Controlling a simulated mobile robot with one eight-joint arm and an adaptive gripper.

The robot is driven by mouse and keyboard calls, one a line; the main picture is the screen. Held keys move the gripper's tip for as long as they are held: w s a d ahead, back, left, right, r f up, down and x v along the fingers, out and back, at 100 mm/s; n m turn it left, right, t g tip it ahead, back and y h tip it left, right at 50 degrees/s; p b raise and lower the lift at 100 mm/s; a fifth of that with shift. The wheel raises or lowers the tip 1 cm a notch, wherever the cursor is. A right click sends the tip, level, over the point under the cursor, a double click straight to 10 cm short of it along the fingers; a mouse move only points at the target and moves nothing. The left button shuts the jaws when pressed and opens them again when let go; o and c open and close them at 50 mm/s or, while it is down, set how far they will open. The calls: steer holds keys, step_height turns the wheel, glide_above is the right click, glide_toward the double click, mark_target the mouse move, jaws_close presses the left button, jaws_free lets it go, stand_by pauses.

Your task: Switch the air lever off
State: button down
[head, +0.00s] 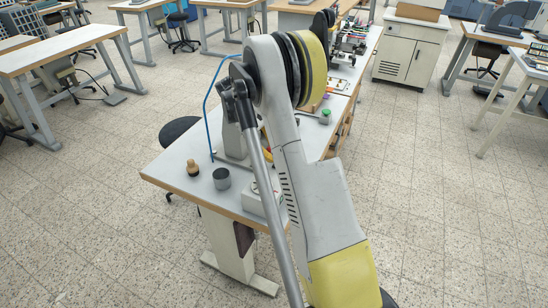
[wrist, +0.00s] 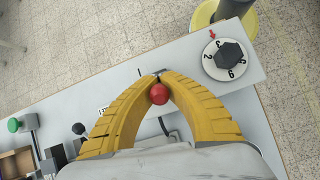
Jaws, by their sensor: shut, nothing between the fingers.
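In the wrist view, my gripper (wrist: 157,75) has two yellow ribbed fingers that arch together, with their tips meeting. A red ball knob (wrist: 158,94) shows in the gap between the fingers, just short of the tips; it looks like the end of the air lever. Whether the fingers touch it I cannot tell. A dark rod shows beside the knob, but most of the lever is hidden. In the head view, my arm covers the gripper and the lever area of the white bench (head: 165,166).
In the wrist view, a numbered white dial with a black hexagonal knob (wrist: 230,57) sits to the right. A green button (wrist: 14,125) is at far left. The surrounding floor is open.

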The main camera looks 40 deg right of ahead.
stand_by(0.4)
steer(key=c, duration=1.5)
jaws_free()
steer(key=shift+o, duration=0.2)
steer(key=v, duration=0.7)
steer(key=shift+w+r, duration=0.15)
